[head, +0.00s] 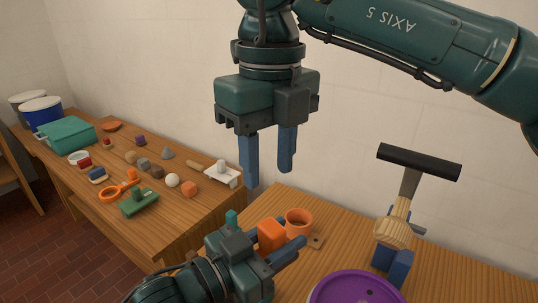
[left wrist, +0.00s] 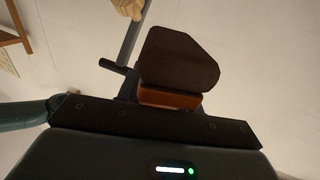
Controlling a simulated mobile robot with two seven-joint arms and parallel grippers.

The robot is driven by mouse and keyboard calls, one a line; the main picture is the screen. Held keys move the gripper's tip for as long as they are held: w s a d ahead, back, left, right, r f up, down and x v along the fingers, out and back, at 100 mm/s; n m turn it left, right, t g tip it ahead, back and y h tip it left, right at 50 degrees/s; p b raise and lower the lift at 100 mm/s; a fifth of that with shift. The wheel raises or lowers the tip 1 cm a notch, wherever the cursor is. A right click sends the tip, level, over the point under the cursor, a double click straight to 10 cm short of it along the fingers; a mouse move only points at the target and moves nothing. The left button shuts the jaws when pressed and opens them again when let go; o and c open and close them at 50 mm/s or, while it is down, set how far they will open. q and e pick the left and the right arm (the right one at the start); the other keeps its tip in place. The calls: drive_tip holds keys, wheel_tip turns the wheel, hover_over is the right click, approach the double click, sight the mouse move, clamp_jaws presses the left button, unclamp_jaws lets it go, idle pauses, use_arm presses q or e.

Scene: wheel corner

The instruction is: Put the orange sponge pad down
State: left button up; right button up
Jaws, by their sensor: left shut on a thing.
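The orange sponge pad (head: 271,236) is between the fingers of my left gripper (head: 280,244), which is shut on it above the near wooden table. In the left wrist view the pad shows as an orange strip (left wrist: 168,98) below a dark brown face; that view is dim, and I cannot tell what lies under the pad. My right gripper (head: 268,168) hangs above and behind, fingers pointing down, open and empty.
An orange cup (head: 298,222) stands just behind the pad. A purple round dish (head: 355,288) lies at the front. A black-headed tool with a wooden handle (head: 392,230) stands upright in a blue holder. The side table (head: 225,212) holds many small objects.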

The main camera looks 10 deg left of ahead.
sight(267, 227)
wheel_tip(267, 227, down, 12)
drive_tip(key=shift+r, duration=0.1)
idle(0.5)
drive_tip(key=c, duration=0.7)
use_arm(q)
drive_tip(key=o, duration=1.2)
drive_tip(key=shift+c, duration=0.2)
use_arm(e)
drive_tip(key=shift+s+a, duration=0.1)
clamp_jaws()
use_arm(q)
drive_tip(key=shift+f, duration=0.1)
